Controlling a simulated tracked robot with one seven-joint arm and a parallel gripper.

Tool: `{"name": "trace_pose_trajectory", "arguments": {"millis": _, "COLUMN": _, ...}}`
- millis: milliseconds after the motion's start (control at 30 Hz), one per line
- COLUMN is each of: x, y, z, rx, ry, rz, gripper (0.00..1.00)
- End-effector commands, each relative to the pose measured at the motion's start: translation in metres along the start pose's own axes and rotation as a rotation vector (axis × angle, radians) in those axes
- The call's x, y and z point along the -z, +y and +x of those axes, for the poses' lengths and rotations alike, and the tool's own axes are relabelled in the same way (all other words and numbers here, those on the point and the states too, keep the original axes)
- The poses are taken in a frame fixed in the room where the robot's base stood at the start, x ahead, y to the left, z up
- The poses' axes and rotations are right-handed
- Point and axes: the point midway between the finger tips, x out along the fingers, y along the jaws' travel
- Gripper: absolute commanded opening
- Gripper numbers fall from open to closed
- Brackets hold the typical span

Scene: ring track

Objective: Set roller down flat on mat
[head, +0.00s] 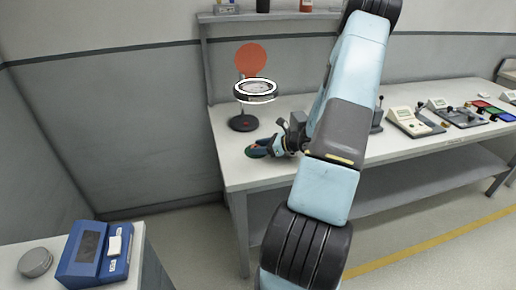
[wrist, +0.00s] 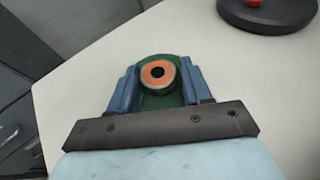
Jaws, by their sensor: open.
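My gripper (wrist: 158,68) is open, with one blue finger on each side of the roller. Whether either finger touches it is hard to tell. In the head view my gripper (head: 270,147) is low over the bench's near left corner, at the green mat (head: 256,152); the roller is too small there to make out.
A ring-lamp magnifier (head: 256,90) stands on its dark round base behind my gripper; the base also shows in the wrist view (wrist: 270,14). The white bench (head: 235,173) ends close by on the left. Several instruments stand to the right, including a cream meter (head: 408,120).

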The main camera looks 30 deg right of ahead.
Motion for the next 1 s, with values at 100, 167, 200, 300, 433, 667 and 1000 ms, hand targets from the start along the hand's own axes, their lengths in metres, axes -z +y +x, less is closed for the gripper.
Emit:
{"name": "trace_pose_trajectory", "arguments": {"millis": 100, "x": 0.011, "y": 0.009, "z": 0.001, "rx": -0.014, "ry": 0.022, "rz": 0.011, "gripper": 0.69}}
{"name": "trace_pose_trajectory", "arguments": {"millis": 167, "x": 0.011, "y": 0.009, "z": 0.001, "rx": -0.014, "ry": 0.022, "rz": 0.011, "gripper": 0.69}}
{"name": "trace_pose_trajectory", "arguments": {"millis": 200, "x": 0.011, "y": 0.009, "z": 0.001, "rx": -0.015, "ry": 0.022, "rz": 0.011, "gripper": 0.69}}
{"name": "trace_pose_trajectory", "arguments": {"millis": 300, "x": 0.010, "y": 0.009, "z": 0.001, "rx": -0.015, "ry": 0.022, "rz": 0.010, "gripper": 0.69}}
{"name": "trace_pose_trajectory", "arguments": {"millis": 433, "x": 0.004, "y": 0.009, "z": -0.001, "rx": -0.014, "ry": 0.022, "rz": 0.008, "gripper": 0.69}}
{"name": "trace_pose_trajectory", "arguments": {"millis": 667, "x": -0.001, "y": 0.005, "z": -0.039, "rx": -0.006, "ry": 0.020, "rz": 0.007, "gripper": 0.69}}
{"name": "trace_pose_trajectory", "arguments": {"millis": 1000, "x": -0.004, "y": 0.003, "z": -0.100, "rx": -0.004, "ry": 0.015, "rz": 0.004, "gripper": 0.69}}
